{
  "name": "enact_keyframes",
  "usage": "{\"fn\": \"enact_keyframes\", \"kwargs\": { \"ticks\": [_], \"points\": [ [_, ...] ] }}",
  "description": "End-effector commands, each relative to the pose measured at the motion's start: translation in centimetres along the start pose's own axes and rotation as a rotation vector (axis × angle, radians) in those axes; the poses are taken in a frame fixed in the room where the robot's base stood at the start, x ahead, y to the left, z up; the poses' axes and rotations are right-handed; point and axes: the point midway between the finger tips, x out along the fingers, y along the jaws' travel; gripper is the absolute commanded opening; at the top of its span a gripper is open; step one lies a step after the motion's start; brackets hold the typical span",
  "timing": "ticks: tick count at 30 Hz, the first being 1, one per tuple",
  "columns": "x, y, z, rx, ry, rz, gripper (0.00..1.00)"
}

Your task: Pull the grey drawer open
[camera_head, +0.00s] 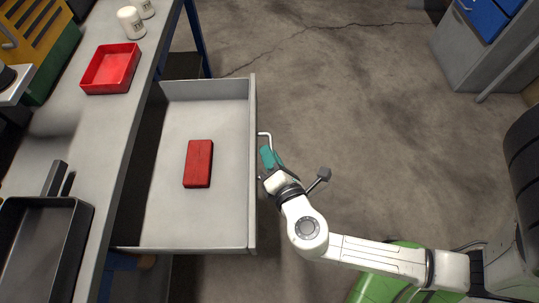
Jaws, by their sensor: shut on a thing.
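The grey drawer (228,210) is pulled well out from under the workbench at the left. A red block (198,164) lies flat inside it. A thin metal handle (266,134) stands out from the drawer's front, on its right side in the picture. My gripper (267,156), with teal fingers, is at the front and shut on the handle. The part of the handle between the fingers is hidden by the gripper.
The grey workbench (97,137) carries a red tray (111,68), white containers (131,22) and a dark metal pan (38,250). A grey cabinet with blue drawers (485,18) stands at the upper right. The concrete floor (340,95) between is clear.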

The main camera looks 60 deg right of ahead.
Motion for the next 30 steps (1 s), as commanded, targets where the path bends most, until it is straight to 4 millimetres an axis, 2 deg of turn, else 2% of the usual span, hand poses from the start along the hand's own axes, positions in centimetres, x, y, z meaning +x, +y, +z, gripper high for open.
{"fn": "enact_keyframes", "kwargs": {
  "ticks": [2,9,13,17,24,30],
  "points": [
    [0.0,0.0,-0.1,-0.001,0.003,0.0,0.23],
    [-0.1,0.0,-0.1,-0.001,0.001,0.0,0.23],
    [-0.9,0.0,-0.1,-0.002,0.002,-0.001,0.23],
    [-2.9,0.0,0.0,-0.002,0.003,-0.001,0.23],
    [-7.5,0.0,0.0,-0.003,0.004,-0.001,0.23],
    [-10.1,0.0,-0.1,-0.001,0.003,-0.001,0.23]
  ]
}}
